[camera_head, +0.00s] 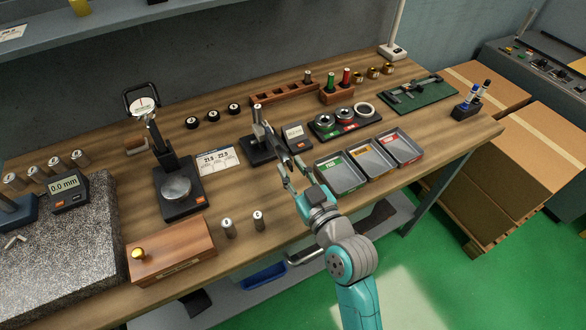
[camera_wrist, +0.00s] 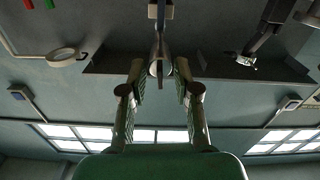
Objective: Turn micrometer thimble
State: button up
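The micrometer (camera_head: 279,146) is held in a stand with a dark base (camera_head: 257,152) in the middle of the bench. Its barrel and thimble reach out toward my gripper. My gripper (camera_head: 292,174) is just in front of the thimble end, with its two fingers spread. In the wrist view, the slim grey end of the micrometer (camera_wrist: 159,48) shows ahead between the fingertips of my gripper (camera_wrist: 160,68). Gaps show on both sides, and I see no contact. The thimble's scale is too small to read.
A small display box (camera_head: 294,137) stands right of the micrometer. Three sorting trays (camera_head: 340,173) lie to the right of my gripper. A dial gauge stand (camera_head: 180,190) and a wooden box (camera_head: 171,251) are to the left. Two small cylinders (camera_head: 228,229) stand near the front edge.

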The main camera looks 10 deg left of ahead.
jog(key=v, duration=1.2)
dwell(1.3)
jog(key=s+d+f+m+h, duration=0.35)
jog(key=s+d+f, duration=0.3)
jog(key=s, duration=0.25)
jog(key=s+d+f+m+h, duration=0.3)
jog(key=s+d+f+h, duration=0.2)
jog(key=s+d, duration=0.4)
jog(key=s+d+r+m+h, duration=0.1)
jog(key=s, duration=1)
jog(key=shift+s+r, duration=0.3)
jog(key=shift+r, duration=0.05)
